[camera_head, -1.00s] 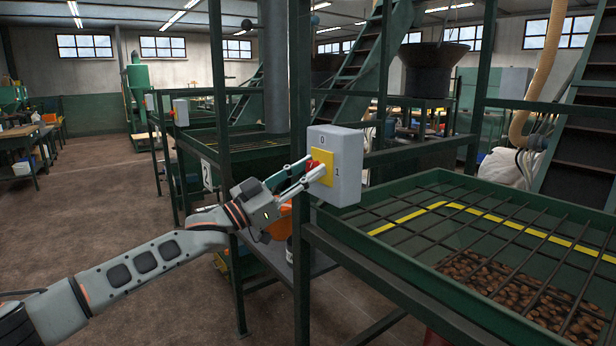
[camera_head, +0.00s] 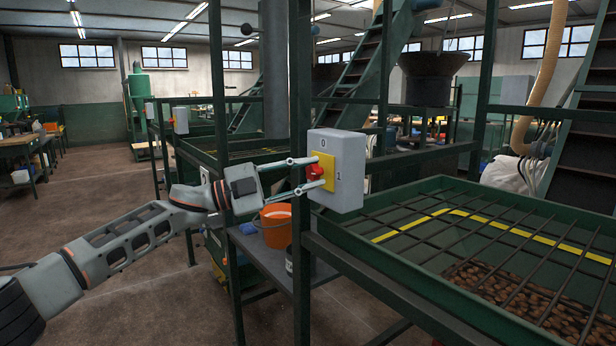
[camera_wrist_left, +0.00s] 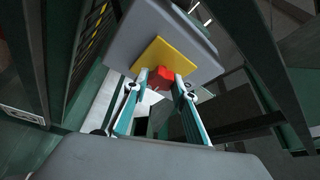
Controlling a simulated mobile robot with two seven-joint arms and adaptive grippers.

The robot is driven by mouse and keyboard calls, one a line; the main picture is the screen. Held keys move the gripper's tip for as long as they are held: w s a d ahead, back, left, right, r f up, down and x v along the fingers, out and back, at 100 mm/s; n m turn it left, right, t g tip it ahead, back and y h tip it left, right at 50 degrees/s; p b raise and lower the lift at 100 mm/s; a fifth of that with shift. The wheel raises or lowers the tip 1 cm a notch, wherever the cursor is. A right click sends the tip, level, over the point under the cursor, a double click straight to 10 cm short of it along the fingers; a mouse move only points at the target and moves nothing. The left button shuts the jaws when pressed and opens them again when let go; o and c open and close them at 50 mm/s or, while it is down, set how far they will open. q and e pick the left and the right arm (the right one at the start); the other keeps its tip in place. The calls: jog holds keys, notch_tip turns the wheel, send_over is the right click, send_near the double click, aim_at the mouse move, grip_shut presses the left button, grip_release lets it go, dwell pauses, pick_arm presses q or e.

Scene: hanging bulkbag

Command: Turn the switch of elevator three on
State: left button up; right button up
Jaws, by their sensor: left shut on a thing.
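The grey switch box (camera_head: 349,160) is fixed to a green post in the middle of the head view. It has a yellow plate (camera_head: 328,162), a red knob (camera_head: 315,172), a 0 at the top and a 1 at the right. My left gripper (camera_head: 319,171) is shut on the red knob, one finger above it and one below. In the left wrist view the knob (camera_wrist_left: 165,75) sits between the fingertips (camera_wrist_left: 161,82), and the yellow plate (camera_wrist_left: 150,54) is behind it. The knob's exact pointing is hard to tell. My right gripper is out of view.
A green grated bin (camera_head: 400,262) with brown nut-like pieces (camera_head: 520,290) stands at the right. An orange bucket (camera_head: 276,226) is on a shelf below my gripper. Green posts (camera_head: 301,90) stand close by. Brown floor is open at the left.

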pick_arm(q)
jog(key=shift+f+m+g, duration=0.1)
jog(key=shift+m+g, duration=0.4)
jog(key=shift+m, duration=0.6)
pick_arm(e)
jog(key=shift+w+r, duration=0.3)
pick_arm(q)
jog(key=shift+y, duration=0.3)
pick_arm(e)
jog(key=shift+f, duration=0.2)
pick_arm(q)
jog(key=o, duration=1.1)
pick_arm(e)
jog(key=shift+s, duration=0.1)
pick_arm(q)
jog(key=v, duration=1.2)
